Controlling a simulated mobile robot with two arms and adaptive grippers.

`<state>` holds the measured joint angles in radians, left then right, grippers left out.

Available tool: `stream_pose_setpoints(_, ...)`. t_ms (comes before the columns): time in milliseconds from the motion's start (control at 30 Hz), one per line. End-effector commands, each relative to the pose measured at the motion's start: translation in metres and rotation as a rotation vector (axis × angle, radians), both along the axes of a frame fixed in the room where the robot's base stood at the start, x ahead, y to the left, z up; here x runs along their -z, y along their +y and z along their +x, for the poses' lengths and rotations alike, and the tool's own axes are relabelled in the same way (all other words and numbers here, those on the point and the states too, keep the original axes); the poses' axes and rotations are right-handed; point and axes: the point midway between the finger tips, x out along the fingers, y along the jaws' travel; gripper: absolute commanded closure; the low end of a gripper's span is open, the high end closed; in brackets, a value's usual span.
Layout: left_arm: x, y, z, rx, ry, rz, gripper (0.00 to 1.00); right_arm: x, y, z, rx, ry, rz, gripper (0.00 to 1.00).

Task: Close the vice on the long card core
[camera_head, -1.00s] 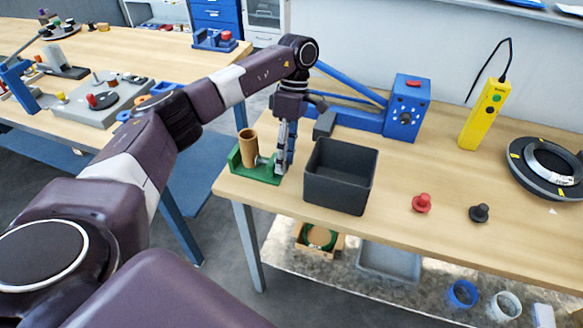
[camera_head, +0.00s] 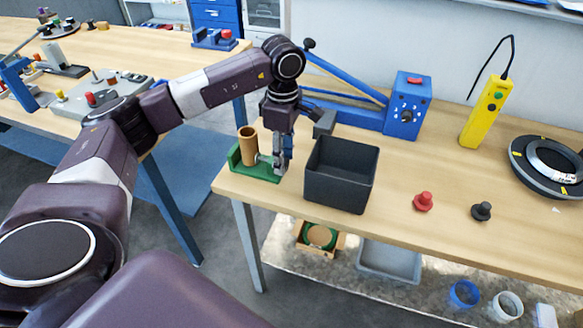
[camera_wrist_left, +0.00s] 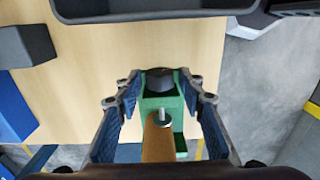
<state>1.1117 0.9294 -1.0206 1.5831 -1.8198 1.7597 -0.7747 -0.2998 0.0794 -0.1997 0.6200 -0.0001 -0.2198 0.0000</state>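The long card core (camera_head: 248,147) is a brown tube standing upright in the green vice (camera_head: 262,178) at the left front corner of the bench. A metal screw faces it from the right. The wrist view shows the card core (camera_wrist_left: 158,143), the green vice (camera_wrist_left: 178,104) and a dark round knob (camera_wrist_left: 160,80) at the vice's end. My left gripper (camera_head: 278,167) points down at the vice's right end. In the wrist view its two fingers (camera_wrist_left: 160,92) stand apart on either side of the knob, with no clear contact. My right gripper is not in view.
A dark open bin (camera_head: 340,178) stands close to the right of my left gripper. Behind are a blue machine (camera_head: 404,108) and a yellow control box (camera_head: 484,114). A red knob (camera_head: 423,202) and a black knob (camera_head: 481,211) lie on the bench (camera_head: 400,175).

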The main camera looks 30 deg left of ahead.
Motion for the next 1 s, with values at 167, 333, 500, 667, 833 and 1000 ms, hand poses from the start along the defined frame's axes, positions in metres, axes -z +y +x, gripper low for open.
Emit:
stream_pose_setpoints(167, 0.0, 0.0, 0.0, 0.0, 0.0, 0.0, 0.64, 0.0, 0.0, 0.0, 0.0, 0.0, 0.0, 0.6)
stream_pose_setpoints(333, 0.003, 0.001, -0.001, 0.002, -0.033, 0.009, 0.64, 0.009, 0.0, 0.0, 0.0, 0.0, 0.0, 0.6)
stream_pose_setpoints(500, 0.008, 0.0, -0.005, 0.004, -0.136, 0.035, 0.64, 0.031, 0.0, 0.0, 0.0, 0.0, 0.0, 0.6)
stream_pose_setpoints(667, 0.008, -0.001, -0.007, 0.003, -0.238, 0.058, 0.64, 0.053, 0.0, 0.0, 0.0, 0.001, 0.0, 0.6)
stream_pose_setpoints(833, 0.004, -0.001, -0.008, 0.001, -0.303, 0.073, 0.64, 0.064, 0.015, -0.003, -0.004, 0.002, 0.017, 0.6)
stream_pose_setpoints(1000, 0.0, -0.002, -0.008, 0.0, -0.312, 0.075, 0.64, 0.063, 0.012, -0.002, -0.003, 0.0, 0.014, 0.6)
